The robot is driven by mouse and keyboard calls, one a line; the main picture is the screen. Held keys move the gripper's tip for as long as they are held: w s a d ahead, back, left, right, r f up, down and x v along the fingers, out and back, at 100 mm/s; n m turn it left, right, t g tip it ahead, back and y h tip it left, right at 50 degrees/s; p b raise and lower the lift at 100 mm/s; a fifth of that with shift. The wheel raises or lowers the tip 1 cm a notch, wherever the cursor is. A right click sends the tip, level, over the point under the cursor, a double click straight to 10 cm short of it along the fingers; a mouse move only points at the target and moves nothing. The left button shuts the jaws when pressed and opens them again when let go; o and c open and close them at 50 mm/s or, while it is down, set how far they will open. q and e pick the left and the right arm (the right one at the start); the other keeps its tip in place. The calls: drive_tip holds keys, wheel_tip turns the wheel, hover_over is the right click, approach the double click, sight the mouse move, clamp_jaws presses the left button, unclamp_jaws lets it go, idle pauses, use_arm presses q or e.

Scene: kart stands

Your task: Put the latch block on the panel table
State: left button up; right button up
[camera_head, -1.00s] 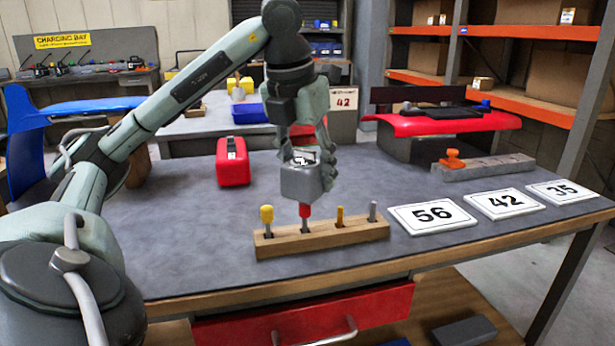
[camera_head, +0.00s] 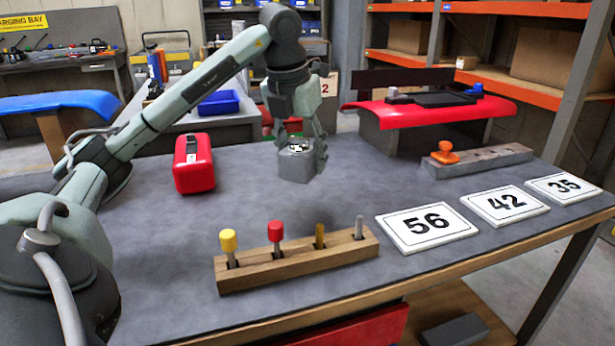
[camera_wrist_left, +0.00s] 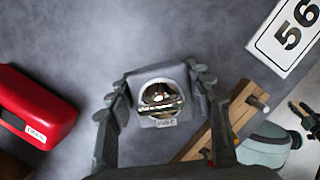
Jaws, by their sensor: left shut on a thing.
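The latch block (camera_head: 296,166) is a grey block with a rounded metal piece on top. My left gripper (camera_head: 296,140) is shut on it, over the grey worktable (camera_head: 340,205). In the left wrist view the latch block (camera_wrist_left: 160,98) sits between the two fingers, with a small label on its edge. I cannot tell whether its underside touches the table. A stand with a red curved panel (camera_head: 395,118) is at the back right. I cannot tell for certain which table is the panel table. A dark part that may be my right gripper (camera_wrist_left: 305,117) shows at the right edge of the wrist view.
A wooden rack (camera_head: 300,262) with several upright tools stands in front of the block. A red box (camera_head: 193,164) is to its left. White number plates, including 56 (camera_head: 412,240), lie at right. A grey bar (camera_head: 500,157) with an orange knob lies behind them.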

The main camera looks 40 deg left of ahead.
use_arm(q)
drive_tip(key=w, duration=0.1)
drive_tip(key=w+a+f, duration=0.1)
drive_tip(key=w+f, duration=0.1)
drive_tip(key=w, duration=0.1)
drive_tip(key=shift+a+f, duration=0.25)
drive_tip(key=shift+a, duration=0.05)
drive_tip(key=shift+w+a+f, duration=0.1)
drive_tip(key=shift+w+f, duration=0.1)
drive_tip(key=shift+w, duration=0.05)
wheel_tip(320, 180, down, 3)
drive_tip(key=shift+f, duration=0.5)
use_arm(e)
drive_tip(key=shift+w+a+f, duration=0.15)
drive_tip(key=shift+a+f, duration=0.2)
drive_tip(key=shift+f, duration=0.35)
